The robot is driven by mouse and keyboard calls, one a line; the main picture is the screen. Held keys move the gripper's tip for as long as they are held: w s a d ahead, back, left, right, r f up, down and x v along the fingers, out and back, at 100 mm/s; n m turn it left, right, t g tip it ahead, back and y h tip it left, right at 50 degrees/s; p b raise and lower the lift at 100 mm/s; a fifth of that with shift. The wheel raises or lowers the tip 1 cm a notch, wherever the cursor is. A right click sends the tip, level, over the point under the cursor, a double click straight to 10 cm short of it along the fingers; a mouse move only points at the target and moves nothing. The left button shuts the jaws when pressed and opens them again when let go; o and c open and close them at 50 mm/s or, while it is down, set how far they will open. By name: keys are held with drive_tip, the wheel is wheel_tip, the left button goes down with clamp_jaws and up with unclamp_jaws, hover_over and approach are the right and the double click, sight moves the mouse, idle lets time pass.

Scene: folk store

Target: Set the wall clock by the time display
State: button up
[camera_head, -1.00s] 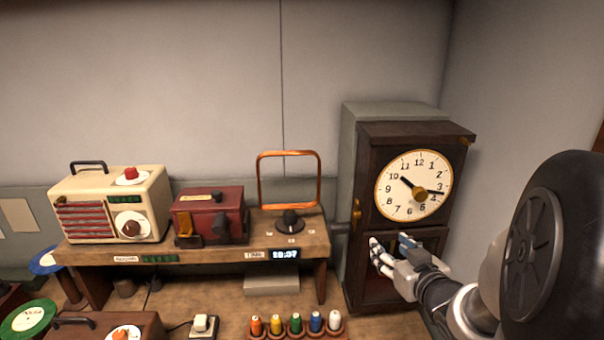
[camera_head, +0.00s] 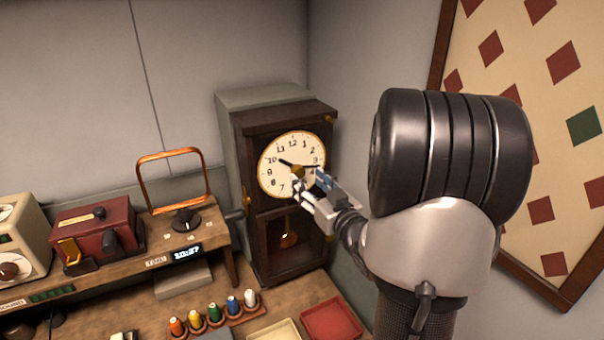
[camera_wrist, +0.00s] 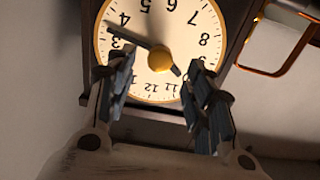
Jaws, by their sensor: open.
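The wall clock (camera_head: 291,150) has a cream dial in a dark wooden case. Its short hand points near 10, its long hand between 3 and 4. A brass knob (camera_head: 298,171) sits at the dial's centre. The time display (camera_head: 187,253) on the shelf edge seems to read 10:37, in small blurred digits. My gripper (camera_head: 309,181) is open in front of the dial's lower right. In the wrist view the dial is upside down, and the knob (camera_wrist: 160,59) appears between the spread fingers. I cannot tell how far the fingers are from the knob.
A brass catch (camera_head: 247,198) is on the case's left side, and a pendulum (camera_head: 289,236) hangs below the dial. A copper loop (camera_head: 173,180) stands on the shelf to the left. Several thread spools (camera_head: 214,313) and a red tray (camera_head: 331,320) lie below. A patterned wall panel is at right.

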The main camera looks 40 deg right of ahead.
sight(300, 174)
drive_tip(key=p+x, duration=0.1)
drive_tip(key=x, duration=0.3)
drive_tip(key=shift+w, duration=0.2)
drive_tip(key=shift+w+b, duration=0.1)
drive_tip(key=shift+b, duration=0.2)
drive_tip(key=shift+c, duration=0.3)
drive_tip(key=c, duration=0.7)
